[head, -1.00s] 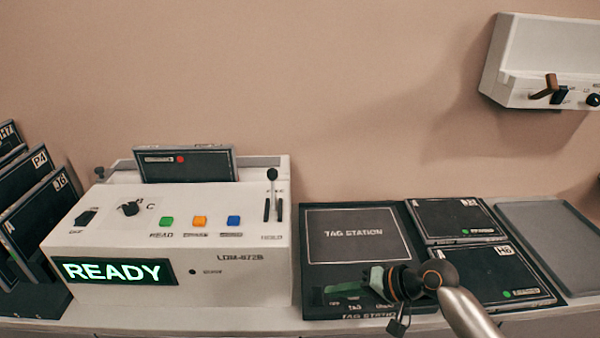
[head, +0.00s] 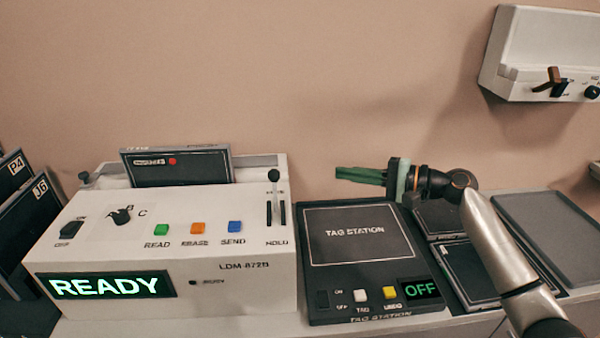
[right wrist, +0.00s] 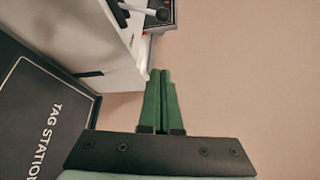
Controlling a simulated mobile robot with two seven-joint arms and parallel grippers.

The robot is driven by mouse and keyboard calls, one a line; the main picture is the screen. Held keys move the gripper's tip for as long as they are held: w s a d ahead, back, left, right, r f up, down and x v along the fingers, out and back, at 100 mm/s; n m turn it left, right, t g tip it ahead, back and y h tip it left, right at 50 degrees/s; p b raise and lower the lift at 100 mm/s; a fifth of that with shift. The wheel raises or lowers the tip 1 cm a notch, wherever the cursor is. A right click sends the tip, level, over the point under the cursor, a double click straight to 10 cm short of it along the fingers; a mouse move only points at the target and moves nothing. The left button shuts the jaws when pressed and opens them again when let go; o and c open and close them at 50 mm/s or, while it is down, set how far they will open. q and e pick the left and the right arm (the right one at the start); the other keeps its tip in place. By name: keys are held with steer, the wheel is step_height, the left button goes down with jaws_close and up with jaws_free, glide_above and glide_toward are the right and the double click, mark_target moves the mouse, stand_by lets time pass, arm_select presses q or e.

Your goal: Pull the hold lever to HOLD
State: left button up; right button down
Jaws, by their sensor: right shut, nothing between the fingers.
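The hold lever (head: 273,177) is a thin stem with a dark round knob, standing upright in a slot at the right end of the white LDM-872B reader (head: 230,286). The word HOLD is printed at the slot's near end. My right gripper (head: 338,173) is shut and empty, with green fingers pointing left towards the lever, clearly apart from it. In the right wrist view the shut fingers (right wrist: 160,75) point at the reader's side, and the lever (right wrist: 135,8) shows at the top edge, partly cut off. My left gripper is out of view.
The tag station (head: 319,285) lies right of the reader, its display reading OFF. A dark plate (head: 205,171) stands in the reader's back, and the reader's display (head: 105,286) reads READY. Framed plates stand at far left. A wall box (head: 540,45) hangs at upper right.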

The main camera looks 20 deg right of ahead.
mark_target(275, 192)
steer(key=w+a+p, duration=0.2)
steer(key=w+a, duration=0.3)
steer(key=a, duration=0.5)
steer(key=shift+a+f+p, duration=0.2)
steer(key=shift+f+p, duration=0.15)
steer(key=shift+p, duration=0.05)
steer(key=shift+s+n+b, duration=0.15)
steer(key=shift+n+b, duration=0.15)
steer(key=shift+b, duration=0.35)
steer(key=shift+s+a+r, duration=0.1)
